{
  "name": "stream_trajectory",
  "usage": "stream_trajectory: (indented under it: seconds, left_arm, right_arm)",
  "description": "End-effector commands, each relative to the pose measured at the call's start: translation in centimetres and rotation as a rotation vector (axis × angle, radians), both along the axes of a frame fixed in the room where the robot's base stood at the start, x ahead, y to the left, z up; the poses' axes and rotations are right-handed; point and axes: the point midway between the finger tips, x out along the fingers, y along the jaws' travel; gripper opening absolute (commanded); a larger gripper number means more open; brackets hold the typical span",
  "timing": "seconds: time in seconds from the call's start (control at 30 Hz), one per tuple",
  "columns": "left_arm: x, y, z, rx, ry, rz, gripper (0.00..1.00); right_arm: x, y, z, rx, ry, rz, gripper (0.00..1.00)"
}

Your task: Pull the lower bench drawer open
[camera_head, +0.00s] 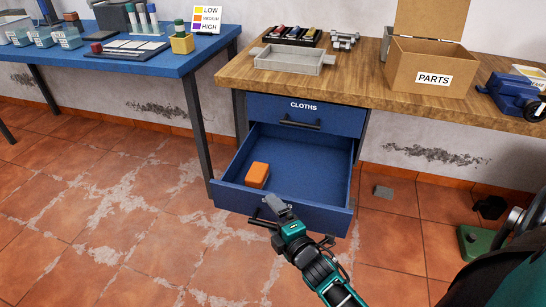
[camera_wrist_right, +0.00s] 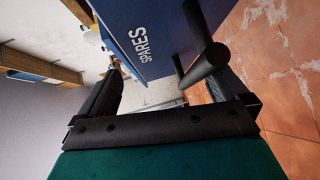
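The lower bench drawer (camera_head: 230,197) is blue and stands pulled well out from under the wooden bench, its inside open to view. An orange block (camera_head: 257,175) lies in its left part. My right gripper (camera_head: 268,212) is at the drawer's front face. In the right wrist view, the drawer front (camera_wrist_right: 150,35) reads SPARES, and its dark bar handle (camera_wrist_right: 203,66) is close to the finger on the right. My right gripper (camera_wrist_right: 165,88) is open there, with a clear gap between the fingers. Whether the handle touches a finger cannot be told. My left gripper is not in view.
The upper drawer (camera_head: 310,114), marked CLOTHS, is shut. On the wooden bench (camera_head: 345,80) stand a grey tray (camera_head: 290,62) and a PARTS box (camera_head: 430,70). A blue table (camera_head: 150,64) stands at left. The tiled floor left of the drawer is clear.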

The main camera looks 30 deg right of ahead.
Motion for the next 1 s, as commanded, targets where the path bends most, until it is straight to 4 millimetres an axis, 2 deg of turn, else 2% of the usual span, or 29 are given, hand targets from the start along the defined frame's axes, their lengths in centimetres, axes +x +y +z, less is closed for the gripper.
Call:
stream_trajectory:
  seconds: [0.03,0.23,0.27,0.3,0.5,0.8,0.87,0.97,1.0]
  left_arm:
    - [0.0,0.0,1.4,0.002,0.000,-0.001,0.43]
    - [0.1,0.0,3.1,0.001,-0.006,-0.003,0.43]
    - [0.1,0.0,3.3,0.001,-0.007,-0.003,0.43]
    - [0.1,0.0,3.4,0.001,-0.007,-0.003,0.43]
    - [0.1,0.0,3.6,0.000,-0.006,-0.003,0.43]
    - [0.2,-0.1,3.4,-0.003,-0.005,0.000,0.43]
    - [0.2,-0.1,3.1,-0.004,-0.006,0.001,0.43]
    - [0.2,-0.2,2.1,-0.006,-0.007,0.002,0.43]
    - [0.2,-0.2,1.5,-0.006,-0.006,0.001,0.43]
  right_arm:
    - [2.2,-0.9,11.3,-0.051,-0.205,0.005,0.76]
    - [2.2,-0.9,15.0,-0.052,-0.203,0.005,0.76]
    - [2.3,-0.9,15.4,-0.052,-0.203,0.005,0.72]
    - [2.3,-0.9,15.9,-0.051,-0.204,0.006,0.41]
    - [2.1,-0.7,16.4,-0.041,-0.191,0.004,0.41]
    - [2.1,-0.6,16.0,-0.037,-0.186,0.004,0.41]
    - [1.9,-0.4,15.4,-0.035,-0.183,0.013,0.41]
    - [1.2,0.4,12.8,-0.028,-0.175,0.052,0.41]
    - [0.6,0.8,11.3,-0.023,-0.173,0.072,0.41]
